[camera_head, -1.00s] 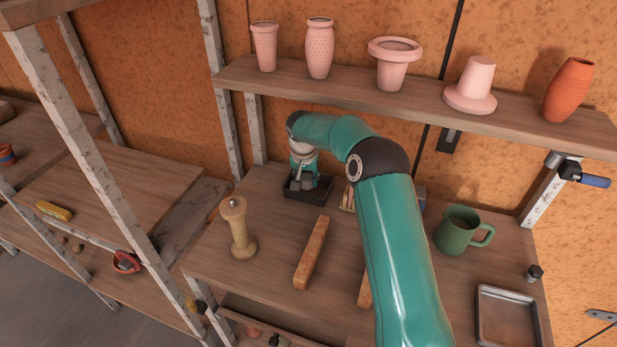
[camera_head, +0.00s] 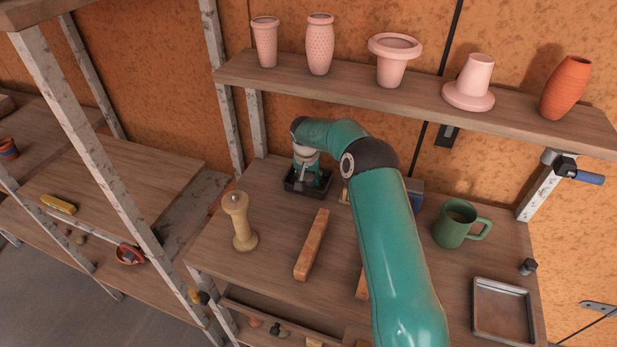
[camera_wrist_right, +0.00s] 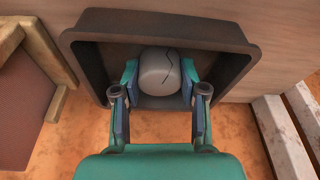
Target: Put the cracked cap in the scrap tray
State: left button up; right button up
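The cracked cap (camera_wrist_right: 159,72) is a grey rounded piece with a dark crack line in its top. It is inside a dark square tray (camera_wrist_right: 85,52), between the fingertips of my right gripper (camera_wrist_right: 160,80), which appear to touch it on both sides. In the head view the right gripper (camera_head: 310,178) reaches down into this dark tray (camera_head: 293,187) at the back of the table; the cap is hidden there. I cannot tell whether the cap rests on the tray floor. My left gripper is not in view.
A wooden spool (camera_head: 239,222), a brick-coloured bar (camera_head: 312,245), a green mug (camera_head: 456,226) and a grey metal tray (camera_head: 503,310) stand on the table. A shelf with several vases (camera_head: 320,45) runs above the back. My right arm hides part of the table.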

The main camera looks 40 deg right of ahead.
aim_at(308, 178)
jog(key=shift+o, duration=1.2)
jog(key=shift+r, duration=0.1)
jog(key=shift+r, duration=0.15)
jog(key=shift+a+r, duration=0.1)
jog(key=shift+r, duration=0.3)
jog(key=shift+s+a+r+b, duration=0.2)
jog(key=shift+a+r+b, duration=0.1)
jog(key=shift+r, duration=0.15)
jog(key=shift+s+a+r+b, duration=0.2)
jog(key=shift+r+b, duration=0.1)
jog(key=shift+r, duration=0.1)
jog(key=s+a+b, duration=0.1)
jog(key=s+a, duration=0.1)
jog(key=a, duration=0.1)
jog(key=s+a+b, duration=0.4)
jog(key=a, duration=0.1)
jog(key=shift+s+a, duration=0.15)
jog(key=shift+a, duration=0.15)
jog(key=shift+s+a+r, duration=0.1)
jog(key=shift+s+a, duration=0.15)
jog(key=shift+a, duration=0.05)
